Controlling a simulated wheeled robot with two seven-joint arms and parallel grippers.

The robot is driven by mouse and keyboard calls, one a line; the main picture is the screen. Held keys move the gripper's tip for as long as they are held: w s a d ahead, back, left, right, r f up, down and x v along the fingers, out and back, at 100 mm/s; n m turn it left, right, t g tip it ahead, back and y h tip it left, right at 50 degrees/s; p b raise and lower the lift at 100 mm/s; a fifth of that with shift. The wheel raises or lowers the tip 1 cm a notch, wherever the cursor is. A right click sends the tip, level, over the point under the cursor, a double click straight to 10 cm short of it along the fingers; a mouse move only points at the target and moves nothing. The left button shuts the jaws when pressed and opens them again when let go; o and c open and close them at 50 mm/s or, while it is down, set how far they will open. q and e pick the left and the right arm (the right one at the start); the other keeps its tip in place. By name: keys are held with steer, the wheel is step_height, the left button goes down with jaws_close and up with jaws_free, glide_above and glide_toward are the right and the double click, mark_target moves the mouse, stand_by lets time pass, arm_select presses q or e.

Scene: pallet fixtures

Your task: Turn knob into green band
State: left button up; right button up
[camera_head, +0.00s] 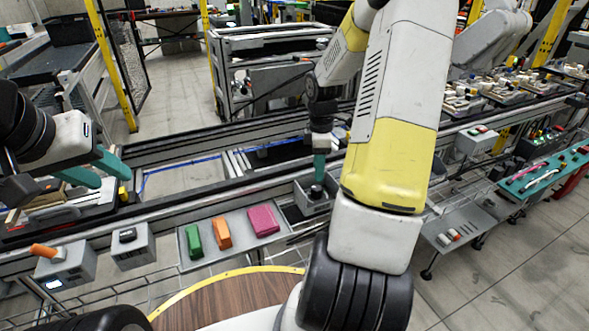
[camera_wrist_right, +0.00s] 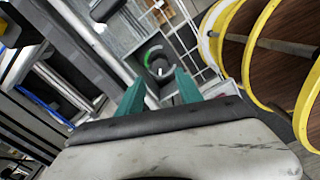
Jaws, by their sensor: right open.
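The knob (camera_wrist_right: 158,64) is a dark round dial on a grey box, seen in the right wrist view between and beyond my fingertips. A green band (camera_wrist_right: 147,58) curves along its left edge. A small light mark shows on the dial, but I cannot tell its exact angle. My right gripper (camera_wrist_right: 160,84) is open, its teal fingers on either side of the knob; contact cannot be told. In the head view my right gripper (camera_head: 319,167) points down over the grey knob box (camera_head: 307,206), hiding part of it. My left gripper (camera_head: 115,179) is open and empty at the left.
A tray (camera_head: 190,257) with green, orange and pink blocks lies left of the knob box. Grey boxes with an orange lever (camera_head: 68,268) and a black switch (camera_head: 133,249) stand further left. Conveyor rails (camera_head: 240,180) run behind. A round wooden table (camera_head: 225,300) is in front.

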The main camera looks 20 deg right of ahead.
mark_target(317, 188)
step_height(317, 188, down, 7)
steer(key=shift+r, duration=0.1)
stand_by(0.3)
jaws_close()
